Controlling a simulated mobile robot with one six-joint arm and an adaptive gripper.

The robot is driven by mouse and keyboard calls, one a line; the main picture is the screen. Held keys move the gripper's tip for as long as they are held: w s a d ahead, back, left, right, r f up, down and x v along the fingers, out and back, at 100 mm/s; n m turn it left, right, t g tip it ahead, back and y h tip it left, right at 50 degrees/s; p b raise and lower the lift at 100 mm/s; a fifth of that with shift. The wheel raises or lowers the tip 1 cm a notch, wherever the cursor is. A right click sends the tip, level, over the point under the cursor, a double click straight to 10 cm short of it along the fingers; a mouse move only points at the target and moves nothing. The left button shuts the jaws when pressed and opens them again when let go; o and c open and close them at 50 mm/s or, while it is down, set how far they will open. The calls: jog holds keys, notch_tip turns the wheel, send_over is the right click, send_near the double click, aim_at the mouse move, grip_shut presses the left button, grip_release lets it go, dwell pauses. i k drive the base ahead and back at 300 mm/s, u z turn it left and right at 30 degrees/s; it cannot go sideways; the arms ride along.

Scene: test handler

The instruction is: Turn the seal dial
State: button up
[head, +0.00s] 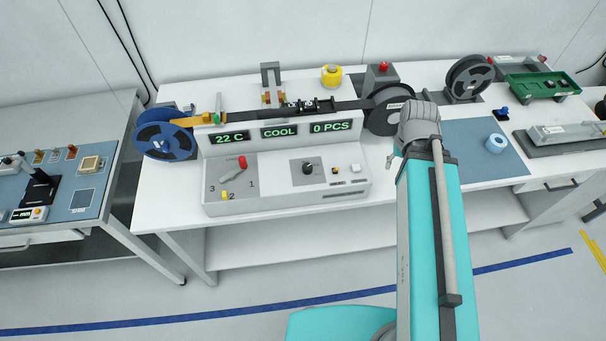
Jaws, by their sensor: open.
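The machine (285,196) on the white bench has a sloped front panel. A black round knob (308,168) sits on a grey plate on the panel's right half; it looks like the seal dial, but its label is too small to read. A grey lever with a red tip (234,169) is on the left half, among the marks 1, 2 and 3, with its red end up and right. The displays (279,132) read 22 C, COOL and 0 PCS. My gripper (392,157) shows only in part at the arm's end, right of the panel, open and apart from the knob.
A white button (355,168) and small switches sit right of the knob. A blue reel (166,135) and a dark reel (390,108) flank the machine. A blue mat (470,135) lies right of my arm. The bench strip before the panel is clear.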

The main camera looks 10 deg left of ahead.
aim_at(307, 167)
jog(key=u, duration=0.05)
jog(key=k, duration=0.85)
jog(key=u, duration=0.5)
